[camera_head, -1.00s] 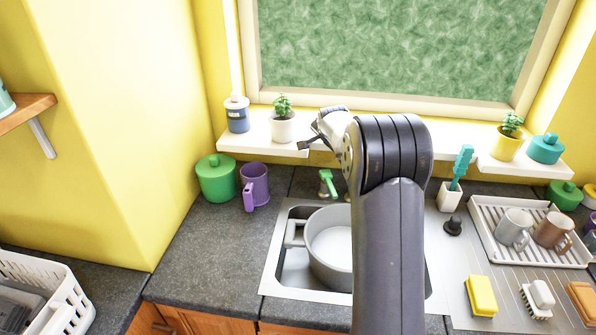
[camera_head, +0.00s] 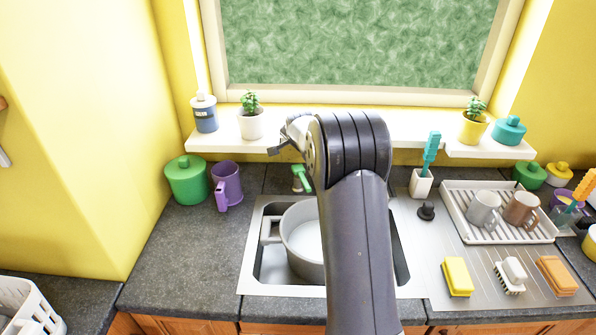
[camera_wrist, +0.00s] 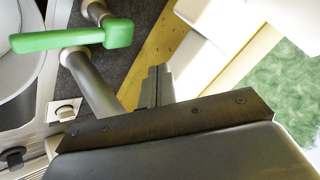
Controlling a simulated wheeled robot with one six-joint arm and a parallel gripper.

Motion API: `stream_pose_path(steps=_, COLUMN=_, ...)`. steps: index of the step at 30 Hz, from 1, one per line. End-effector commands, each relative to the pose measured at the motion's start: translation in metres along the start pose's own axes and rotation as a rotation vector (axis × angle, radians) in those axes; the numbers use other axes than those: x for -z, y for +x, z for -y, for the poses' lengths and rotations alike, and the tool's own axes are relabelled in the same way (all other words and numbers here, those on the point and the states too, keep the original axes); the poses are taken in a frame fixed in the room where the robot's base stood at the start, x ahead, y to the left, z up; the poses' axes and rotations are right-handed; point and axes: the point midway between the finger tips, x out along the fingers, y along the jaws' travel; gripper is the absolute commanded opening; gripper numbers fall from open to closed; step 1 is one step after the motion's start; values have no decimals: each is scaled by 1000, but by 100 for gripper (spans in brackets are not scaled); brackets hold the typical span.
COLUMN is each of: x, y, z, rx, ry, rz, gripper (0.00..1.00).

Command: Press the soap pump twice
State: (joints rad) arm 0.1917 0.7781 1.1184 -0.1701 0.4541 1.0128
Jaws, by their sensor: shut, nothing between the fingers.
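The soap pump (camera_head: 205,115) is a blue bottle with a pale label and a light pump top. It stands upright at the left end of the windowsill shelf in the head view. My gripper (camera_head: 274,150) is in front of the shelf, to the right of the soap pump and apart from it, below the white-potted plant. Its fingers (camera_wrist: 155,85) show in the wrist view, shut and empty. The soap pump is not visible in the wrist view.
A white-potted plant (camera_head: 251,123) stands right of the soap pump. The green-handled tap (camera_head: 301,178) rises below my gripper, behind the sink holding a grey pot (camera_head: 300,240). A green canister (camera_head: 186,180) and purple mug (camera_head: 227,185) stand on the counter below the shelf.

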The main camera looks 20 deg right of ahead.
Motion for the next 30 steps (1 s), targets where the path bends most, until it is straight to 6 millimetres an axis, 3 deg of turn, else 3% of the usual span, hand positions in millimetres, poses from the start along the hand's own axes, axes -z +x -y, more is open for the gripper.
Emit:
stream_pose_path(steps=10, x=-24, y=34, z=-24, rx=0, ry=-1, rz=-1, gripper=0)
stream_pose_path(steps=30, x=-26, y=36, z=-26, rx=0, ry=-1, rz=-1, gripper=0)
